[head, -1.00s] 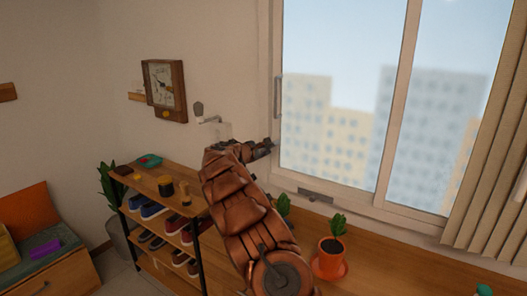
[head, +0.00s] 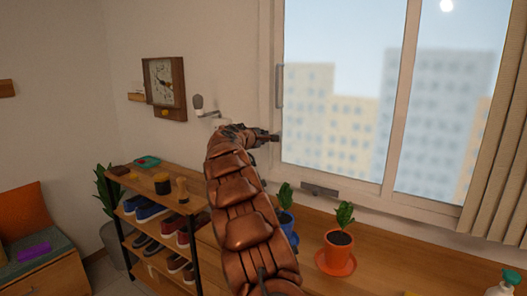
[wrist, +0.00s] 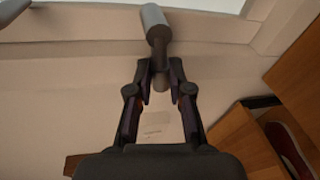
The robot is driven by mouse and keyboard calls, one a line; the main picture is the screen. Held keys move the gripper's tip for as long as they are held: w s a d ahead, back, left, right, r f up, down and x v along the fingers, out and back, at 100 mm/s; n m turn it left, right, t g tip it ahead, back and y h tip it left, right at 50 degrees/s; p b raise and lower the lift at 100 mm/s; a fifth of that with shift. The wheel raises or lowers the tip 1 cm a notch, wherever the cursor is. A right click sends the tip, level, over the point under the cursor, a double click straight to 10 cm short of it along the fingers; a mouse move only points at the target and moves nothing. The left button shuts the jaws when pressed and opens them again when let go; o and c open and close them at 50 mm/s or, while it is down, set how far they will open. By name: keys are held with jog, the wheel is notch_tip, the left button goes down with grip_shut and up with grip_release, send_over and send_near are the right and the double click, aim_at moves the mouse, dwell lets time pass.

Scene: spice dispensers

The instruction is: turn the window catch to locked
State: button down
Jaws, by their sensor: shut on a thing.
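The window catch (wrist: 155,24) shows in the wrist view as a grey lever with a thick, lighter cylindrical end, in front of the pale window frame. Its darker lower part reaches down between my fingertips. My gripper (wrist: 160,74) is shut on that part, one finger on each side. In the head view my gripper (head: 270,137) is at the lower left edge of the window frame (head: 271,60), level with the lower part of the glass. There the catch is too small and too covered to make out, and I cannot tell which way it is turned.
A plain handle (head: 280,86) is on the sash above my gripper. A grey lever on a wall plate (head: 198,102) is to the left. Potted plants, one in an orange pot (head: 338,256), stand on the wooden counter (head: 420,278). A shoe rack (head: 150,190) is at lower left.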

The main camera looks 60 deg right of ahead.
jog(key=m+b, duration=0.1)
jog(key=b, duration=0.1)
jog(key=m+t+b, duration=0.1)
jog(key=shift+r+b, duration=0.3)
jog(key=shift+b, duration=0.05)
jog(key=shift+r, duration=0.2)
jog(key=c, duration=1.1)
grip_release()
jog(key=shift+v, duration=6)
jog(key=shift+a+f, duration=0.1)
jog(key=shift+f, duration=0.1)
